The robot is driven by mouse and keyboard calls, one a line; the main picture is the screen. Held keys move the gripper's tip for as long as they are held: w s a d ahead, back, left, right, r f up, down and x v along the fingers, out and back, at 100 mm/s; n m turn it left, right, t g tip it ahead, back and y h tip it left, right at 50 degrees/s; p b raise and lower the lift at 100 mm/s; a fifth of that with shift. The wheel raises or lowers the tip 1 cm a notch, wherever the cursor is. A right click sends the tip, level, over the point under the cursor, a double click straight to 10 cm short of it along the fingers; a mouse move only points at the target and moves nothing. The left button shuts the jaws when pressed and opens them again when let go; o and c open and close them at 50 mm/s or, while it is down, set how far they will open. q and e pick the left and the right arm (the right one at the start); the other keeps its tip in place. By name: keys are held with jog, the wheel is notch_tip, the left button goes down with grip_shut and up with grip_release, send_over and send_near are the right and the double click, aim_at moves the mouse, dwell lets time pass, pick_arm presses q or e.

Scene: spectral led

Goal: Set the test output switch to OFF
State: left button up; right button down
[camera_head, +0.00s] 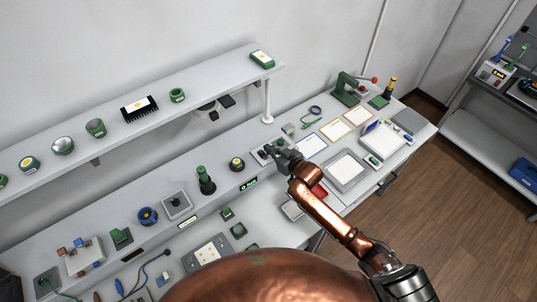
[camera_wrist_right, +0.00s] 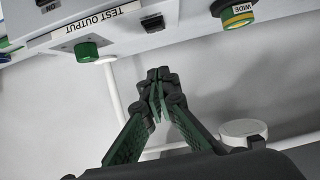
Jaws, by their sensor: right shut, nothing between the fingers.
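The TEST OUTPUT label (camera_wrist_right: 97,16) is on a light panel at the top of the right wrist view. Beside it are a green round knob (camera_wrist_right: 86,50) and a small black switch-like part (camera_wrist_right: 152,23). Another small dark part with ON lettering (camera_wrist_right: 47,5) is cut off at the top left. I cannot tell which part is the test output switch or its position. My right gripper (camera_wrist_right: 157,82) is shut and empty, its tips below and apart from the panel in that view. In the head view my right gripper (camera_head: 283,153) is over a small box on the bench ledge, partly hiding it. My left gripper is out of view.
A yellow-banded knob labelled WIDE (camera_wrist_right: 237,14) is at the upper right in the wrist view. In the head view, a dark green post (camera_head: 205,181) and a round black knob (camera_head: 237,164) stand left of my gripper. The shelf (camera_head: 215,88) runs above the ledge.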

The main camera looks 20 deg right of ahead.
aim_at(268, 160)
jog(key=shift+w+a+f+p, duration=0.1)
jog(key=shift+f+p, duration=0.05)
jog(key=shift+f, duration=1)
jog(key=shift+w+f+p, duration=0.1)
jog(key=shift+f+p, duration=0.05)
jog(key=shift+f, duration=0.95)
